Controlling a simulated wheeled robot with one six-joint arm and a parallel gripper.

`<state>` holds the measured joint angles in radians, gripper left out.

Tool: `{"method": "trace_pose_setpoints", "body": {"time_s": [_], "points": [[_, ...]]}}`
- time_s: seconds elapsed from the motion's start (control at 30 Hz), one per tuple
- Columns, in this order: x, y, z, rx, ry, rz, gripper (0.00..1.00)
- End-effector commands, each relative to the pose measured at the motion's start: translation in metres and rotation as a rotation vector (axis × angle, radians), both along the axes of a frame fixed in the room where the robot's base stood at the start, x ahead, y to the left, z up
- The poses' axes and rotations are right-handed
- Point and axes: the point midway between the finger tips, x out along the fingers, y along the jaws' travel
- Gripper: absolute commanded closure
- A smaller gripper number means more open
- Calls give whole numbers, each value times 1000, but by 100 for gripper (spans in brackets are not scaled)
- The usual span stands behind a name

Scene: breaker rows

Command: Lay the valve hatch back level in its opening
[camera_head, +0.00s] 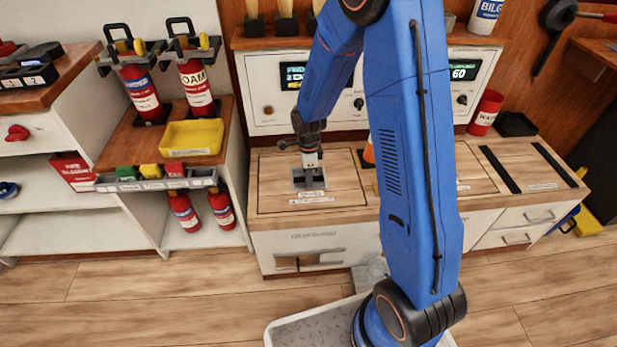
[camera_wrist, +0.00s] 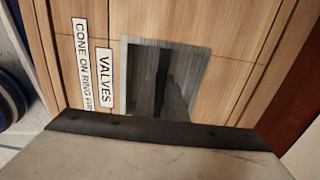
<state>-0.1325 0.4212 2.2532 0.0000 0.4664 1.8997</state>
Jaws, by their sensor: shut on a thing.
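The valve hatch (camera_head: 338,178) is a light wood panel in the countertop, outlined by a thin dark seam. It looks about flush in the head view; a small tilt or lift cannot be told. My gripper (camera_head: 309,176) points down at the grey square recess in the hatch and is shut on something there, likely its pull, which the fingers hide. In the wrist view the hatch (camera_wrist: 215,95) shows a "VALVES" label (camera_wrist: 105,77) beside the grey recess (camera_wrist: 188,78). A dark upright strip stands inside the recess. A pale block with a dark edge fills the bottom of this view.
An orange cone (camera_head: 369,151) stands behind the hatch, partly hidden by my arm. A control panel with displays (camera_head: 291,74) rises behind the counter. At left, a shelf holds extinguishers (camera_head: 140,92) and a yellow tray (camera_head: 192,137). Two black strips (camera_head: 500,170) lie at right.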

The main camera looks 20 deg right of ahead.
Motion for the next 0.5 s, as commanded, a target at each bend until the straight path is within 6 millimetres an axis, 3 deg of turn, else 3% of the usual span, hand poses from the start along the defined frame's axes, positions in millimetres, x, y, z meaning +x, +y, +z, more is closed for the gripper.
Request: {"method": "trace_pose_setpoints", "body": {"time_s": [0.03, 0.1, 0.5], "points": [[1, 0, 0, 0, -1, 0, 84], [1, 0, 0, 0, -1, 0, 68], [0, 0, 4, 0, 0, 0, 67]]}}
